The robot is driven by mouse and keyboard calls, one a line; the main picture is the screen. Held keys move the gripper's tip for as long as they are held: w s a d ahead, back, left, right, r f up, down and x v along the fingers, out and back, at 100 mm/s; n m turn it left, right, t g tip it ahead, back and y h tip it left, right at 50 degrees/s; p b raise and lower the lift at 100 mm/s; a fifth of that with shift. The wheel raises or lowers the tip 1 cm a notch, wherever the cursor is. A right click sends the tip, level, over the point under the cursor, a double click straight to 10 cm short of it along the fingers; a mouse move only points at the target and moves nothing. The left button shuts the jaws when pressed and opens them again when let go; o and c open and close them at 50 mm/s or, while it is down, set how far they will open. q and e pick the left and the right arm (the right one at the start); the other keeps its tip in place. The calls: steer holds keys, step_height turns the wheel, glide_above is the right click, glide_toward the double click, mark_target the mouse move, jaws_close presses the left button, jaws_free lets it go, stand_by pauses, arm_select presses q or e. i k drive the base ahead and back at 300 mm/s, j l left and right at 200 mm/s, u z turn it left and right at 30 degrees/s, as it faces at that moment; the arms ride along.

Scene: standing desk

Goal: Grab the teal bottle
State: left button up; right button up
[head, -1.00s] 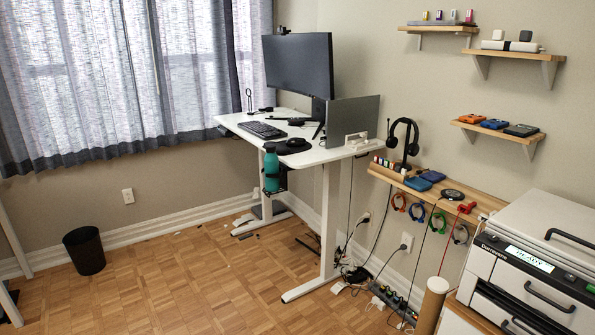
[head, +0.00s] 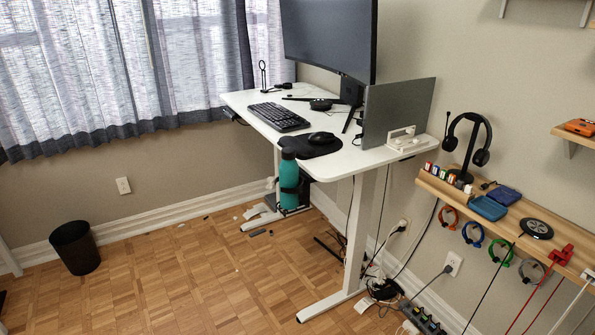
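Neither of my grippers shows in the head view.
On the desk are a monitor (head: 327,38), a keyboard (head: 278,117) and a mouse (head: 321,138). A wall shelf (head: 450,196) with a headset stand is at the right. A black bin (head: 75,247) stands at the left. The wooden floor (head: 190,280) in front is mostly clear.

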mark_target(288, 169)
steer(key=i+j+z, duration=0.15)
steer(key=i+z, duration=0.15)
steer(key=i, duration=0.2)
steer(key=i+j+z, duration=0.35)
steer(key=i, duration=0.15)
steer(key=l, duration=0.1)
